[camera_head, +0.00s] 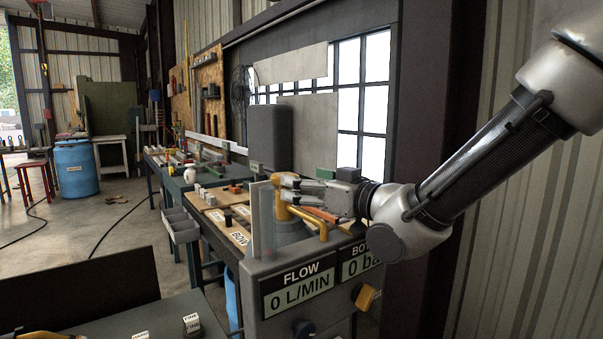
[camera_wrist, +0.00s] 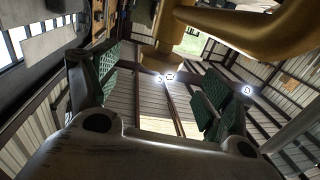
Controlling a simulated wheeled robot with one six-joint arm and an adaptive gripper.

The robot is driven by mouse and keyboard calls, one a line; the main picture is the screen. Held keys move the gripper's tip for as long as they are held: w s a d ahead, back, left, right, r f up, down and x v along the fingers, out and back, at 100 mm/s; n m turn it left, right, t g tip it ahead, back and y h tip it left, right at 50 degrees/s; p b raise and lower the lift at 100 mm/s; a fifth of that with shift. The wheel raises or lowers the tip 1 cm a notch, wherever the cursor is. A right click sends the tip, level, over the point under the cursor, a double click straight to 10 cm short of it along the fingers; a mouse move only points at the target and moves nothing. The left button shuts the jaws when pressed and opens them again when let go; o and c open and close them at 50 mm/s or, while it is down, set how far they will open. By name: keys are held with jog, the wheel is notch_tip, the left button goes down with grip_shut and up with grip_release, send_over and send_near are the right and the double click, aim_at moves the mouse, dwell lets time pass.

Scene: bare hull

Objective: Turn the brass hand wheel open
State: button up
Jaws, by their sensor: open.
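A brass-coloured fitting (camera_head: 319,226) with a curved arm stands on top of the grey console. I cannot tell whether it is the hand wheel or a spout, and no full wheel rim shows. My gripper (camera_head: 290,193) is open and reaches in from the right, level with the fitting's upper part. In the wrist view the green finger pads stand wide apart, with the gripper (camera_wrist: 165,85) between them empty. The brass fitting (camera_wrist: 255,25) crosses the top of that view, just beyond the fingertips. Contact cannot be told.
A grey upright block (camera_head: 269,138) stands behind. A cluttered bench (camera_head: 215,203) runs back left. Open floor (camera_head: 100,225) lies left.

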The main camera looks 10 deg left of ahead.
jog(key=x, duration=0.7)
jog(key=shift+w+a, duration=0.1)
jog(key=shift+a, duration=0.05)
jog(key=shift+c, duration=0.5)
jog(key=c, duration=0.9)
